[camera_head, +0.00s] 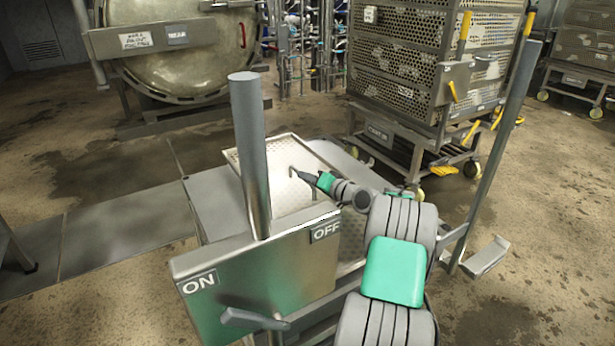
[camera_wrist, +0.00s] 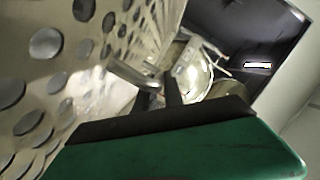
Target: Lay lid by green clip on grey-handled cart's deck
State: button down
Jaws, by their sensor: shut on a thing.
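The lid (camera_head: 300,155) is a pale perforated sheet with a raised rim, over the cart in front of me. My gripper (camera_head: 301,175) is shut on the lid's small bent handle (camera_head: 291,171). In the wrist view the lid's holed face (camera_wrist: 60,85) fills the left side, and its handle (camera_wrist: 130,75) runs to the dark fingertips (camera_wrist: 158,88). The grey deck (camera_head: 215,195) shows beside the lid. A grey post and my arm hide parts of both. I cannot tell whether the lid rests on the deck or hangs just above it. No green clip is clearly visible.
A box marked ON and OFF (camera_head: 260,270) and a grey post (camera_head: 250,140) stand close in front. A cart with perforated crates (camera_head: 420,65) and yellow handles stands behind at right. A round vessel door (camera_head: 185,50) is at back left.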

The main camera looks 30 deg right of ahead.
aim_at(308, 191)
jog(key=shift+f+b, duration=1.25)
jog(key=shift+f, duration=0.55)
jog(key=shift+f, duration=0.4)
jog(key=c, duration=1.4)
grip_release()
jog(key=shift+f+b, duration=0.15)
jog(key=shift+b, duration=0.15)
jog(key=shift+o, duration=0.2)
jog(key=shift+f, duration=0.35)
notch_tip(308, 191, up, 4)
jog(key=p, duration=0.2)
jog(key=shift+r+p, duration=0.1)
jog(key=shift+p, duration=0.2)
jog(key=s+r, duration=0.1)
jog(key=r, duration=0.1)
jog(key=s+a+r+p, duration=0.2)
jog(key=s+r, duration=0.1)
jog(key=shift+r, duration=0.3)
jog(key=s+a+r+p, duration=0.3)
jog(key=s+a, duration=0.1)
jog(key=s, duration=0.4)
jog(key=shift+s+a+r, duration=0.2)
jog(key=shift+s+r, duration=0.1)
jog(key=shift+r, duration=0.05)
